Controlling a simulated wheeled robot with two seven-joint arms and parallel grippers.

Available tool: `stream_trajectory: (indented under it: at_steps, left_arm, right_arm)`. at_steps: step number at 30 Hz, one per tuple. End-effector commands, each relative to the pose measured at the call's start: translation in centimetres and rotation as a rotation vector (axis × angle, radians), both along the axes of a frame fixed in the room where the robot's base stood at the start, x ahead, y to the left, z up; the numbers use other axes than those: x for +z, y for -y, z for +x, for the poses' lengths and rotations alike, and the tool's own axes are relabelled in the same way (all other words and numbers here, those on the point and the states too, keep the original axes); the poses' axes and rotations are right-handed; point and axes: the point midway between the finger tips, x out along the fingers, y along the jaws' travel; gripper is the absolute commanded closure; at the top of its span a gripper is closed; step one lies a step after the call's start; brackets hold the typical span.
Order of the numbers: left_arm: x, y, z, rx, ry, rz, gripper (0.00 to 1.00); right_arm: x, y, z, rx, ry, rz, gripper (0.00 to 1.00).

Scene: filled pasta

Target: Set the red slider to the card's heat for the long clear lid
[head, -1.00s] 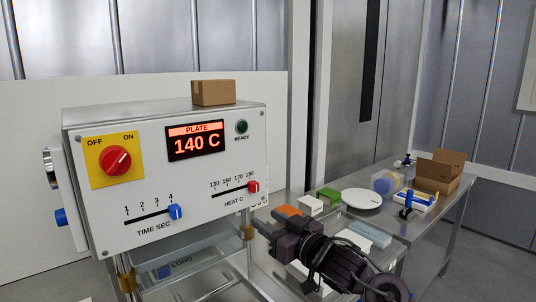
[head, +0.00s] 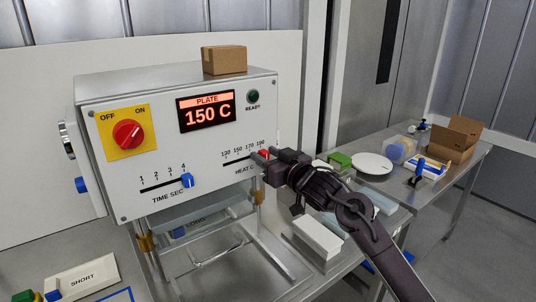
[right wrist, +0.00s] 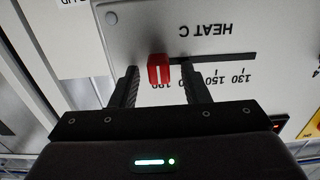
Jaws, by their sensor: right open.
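The red slider (head: 265,154) sits at the 190 end of the HEAT C scale on the front of the white press (head: 110,185). My right gripper (head: 270,163) is at the panel, partly covering that end of the scale. In the right wrist view, upside down, the red slider (right wrist: 159,69) stands between my open fingers, with small gaps at both sides. The display (head: 207,112) reads PLATE 150 C. No readable heat card shows. My left gripper is not in view.
A blue TIME SEC slider (head: 187,180) and a red OFF/ON knob (head: 127,133) share the panel. A small cardboard box (head: 224,61) stands on top. A SHORT part (head: 82,278) lies at lower left. The side table (head: 440,190) holds a white disc and cartons.

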Motion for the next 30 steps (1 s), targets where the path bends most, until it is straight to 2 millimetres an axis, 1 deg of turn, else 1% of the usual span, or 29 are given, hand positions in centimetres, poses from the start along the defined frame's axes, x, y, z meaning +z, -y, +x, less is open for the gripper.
stream_trajectory:
  at_steps: [4, 5, 14, 15, 22, 23, 30]
  left_arm:
    - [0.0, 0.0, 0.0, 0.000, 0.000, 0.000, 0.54]
    - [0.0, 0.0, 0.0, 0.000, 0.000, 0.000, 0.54]
    - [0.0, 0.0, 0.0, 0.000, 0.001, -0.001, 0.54]
    - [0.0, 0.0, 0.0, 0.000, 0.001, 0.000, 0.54]
    - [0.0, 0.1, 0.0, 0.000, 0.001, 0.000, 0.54]
    - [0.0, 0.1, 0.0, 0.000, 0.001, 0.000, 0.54]
    - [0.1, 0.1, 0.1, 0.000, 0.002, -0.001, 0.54]
  right_arm:
    - [0.0, 0.0, 0.0, 0.000, 0.000, 0.000, 0.58]
    - [0.0, 0.0, 0.0, 0.000, 0.000, 0.000, 0.59]
    - [0.0, 0.0, 0.0, -0.001, 0.001, 0.001, 0.99]
    - [0.0, 0.0, 0.0, -0.001, 0.000, 0.000, 1.00]
    - [0.0, -0.2, -0.2, 0.001, 0.001, 0.001, 1.00]
    - [0.0, -0.5, -0.4, 0.002, 0.001, 0.001, 1.00]
    - [0.0, -4.4, -3.2, 0.004, -0.001, 0.003, 1.00]
